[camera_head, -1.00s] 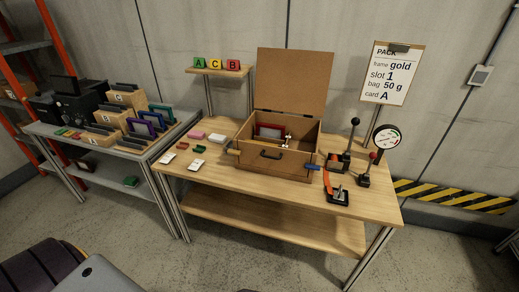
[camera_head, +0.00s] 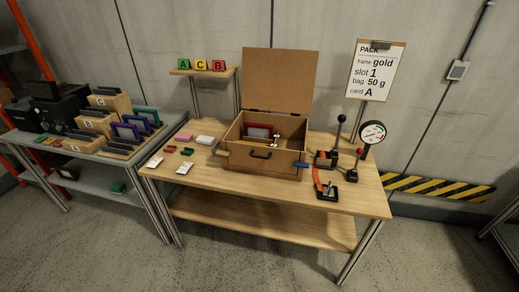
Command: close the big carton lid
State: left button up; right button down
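The big carton (camera_head: 235,158) is a brown box with a dark front handle, standing on the wooden table. Its lid (camera_head: 279,78) is open and stands upright at the back edge. Inside the carton a red frame (camera_head: 259,131) stands near the back, with small light-coloured items beside it. Neither of my grippers is in view.
Levers (camera_head: 337,135) and a round gauge (camera_head: 372,133) stand right of the carton. A black tool with an orange handle (camera_head: 327,191) lies at the front right. Cards and small blocks (camera_head: 184,150) lie left. A sign (camera_head: 375,71) stands behind. The floor in front is clear.

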aim_at(276, 80)
jog(key=i+j, duration=0.4)
jog(key=i, duration=0.15)
jog(key=i+j+u, duration=0.1)
jog(key=i+j, duration=0.35)
jog(key=i, duration=0.15)
jog(key=i+j, duration=0.35)
jog(key=i, duration=0.2)
jog(key=j+u, duration=0.05)
